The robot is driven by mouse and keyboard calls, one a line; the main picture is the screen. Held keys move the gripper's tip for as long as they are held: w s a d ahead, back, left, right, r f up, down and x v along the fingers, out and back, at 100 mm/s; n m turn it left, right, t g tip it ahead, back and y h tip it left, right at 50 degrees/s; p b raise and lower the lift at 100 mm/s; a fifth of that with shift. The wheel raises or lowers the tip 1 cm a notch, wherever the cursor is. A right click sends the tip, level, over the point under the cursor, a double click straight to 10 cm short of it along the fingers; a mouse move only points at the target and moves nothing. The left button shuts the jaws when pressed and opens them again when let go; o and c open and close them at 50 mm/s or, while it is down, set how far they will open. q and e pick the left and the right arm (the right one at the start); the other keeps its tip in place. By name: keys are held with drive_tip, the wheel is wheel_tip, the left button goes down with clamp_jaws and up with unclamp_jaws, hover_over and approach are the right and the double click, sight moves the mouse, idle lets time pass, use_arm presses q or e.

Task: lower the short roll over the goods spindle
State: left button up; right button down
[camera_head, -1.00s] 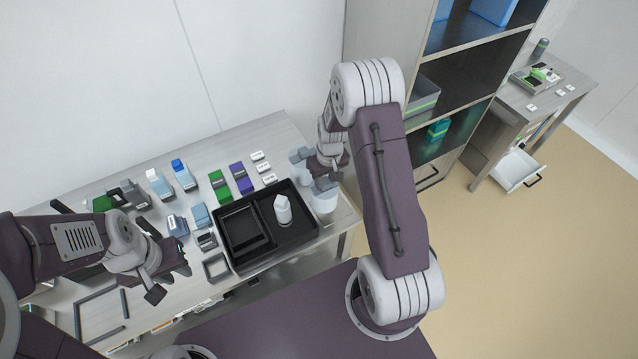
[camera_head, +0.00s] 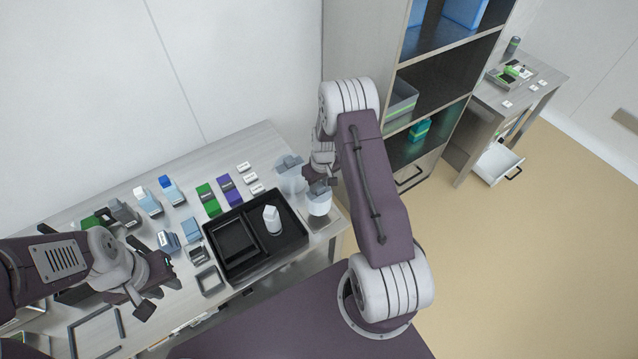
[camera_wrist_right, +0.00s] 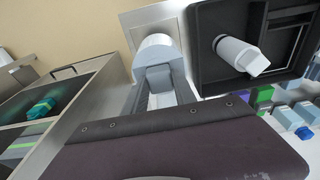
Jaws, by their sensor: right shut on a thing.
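A pale, translucent roll with a grey top (camera_head: 319,206) stands upright at the right end of the table, beside the black tray. My right gripper (camera_head: 318,184) is at its grey top and shut on it. In the right wrist view the white roll (camera_wrist_right: 156,43) shows beyond a grey block, just over or on a metal plate (camera_wrist_right: 143,17); I cannot tell whether they touch. A second pale cylinder with a grey top (camera_head: 290,178) stands just behind. I cannot make out the goods spindle. My left gripper (camera_head: 158,288) is open and empty over the left part of the table.
The black tray (camera_head: 262,264) has a white bottle-like piece (camera_head: 272,220) in its right part. Green, purple and blue blocks (camera_head: 208,200) and small white labels stand behind and left of it. A tall shelf (camera_head: 360,45) rises close behind my right arm.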

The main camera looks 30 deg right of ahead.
sight(319, 195)
drive_tip(key=shift+f+b, duration=1.2)
drive_tip(key=shift+f, duration=0.8)
drive_tip(key=shift+f+b, duration=0.7)
drive_tip(key=shift+f, duration=0.15)
drive_tip(key=shift+f+b, duration=0.2)
drive_tip(key=shift+b, duration=0.15)
drive_tip(key=c, duration=0.9)
unclamp_jaws()
drive_tip(key=shift+s, duration=0.1)
drive_tip(key=c, duration=0.4)
drive_tip(key=shift+o, duration=0.2)
